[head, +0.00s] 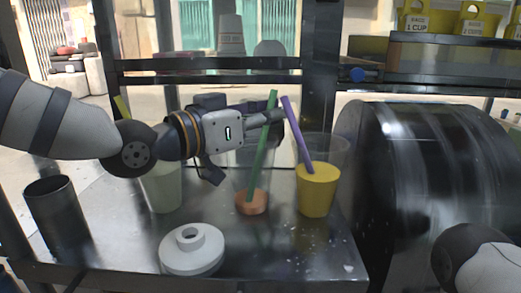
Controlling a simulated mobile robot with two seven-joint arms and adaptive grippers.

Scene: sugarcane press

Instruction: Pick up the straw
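A green straw (265,140) leans in a clear cup with orange-brown contents (251,203) at the middle of the metal counter. A purple straw (297,133) leans in a clear cup with yellow contents (318,190) to its right. My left gripper (272,118) reaches in from the left at the height of the straws' upper parts. Its fingertips overlap the green straw and come close to the purple one. I cannot tell whether they touch or grip either straw. My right gripper is out of view; only part of my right arm shows at the lower right.
A pale cup (161,187) stands left, partly behind my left arm, with a yellow straw-like piece (122,107) above. A dark cylinder (56,213) and a white round lid-like part (191,252) stand in front. A large dark drum (400,190) blocks the right.

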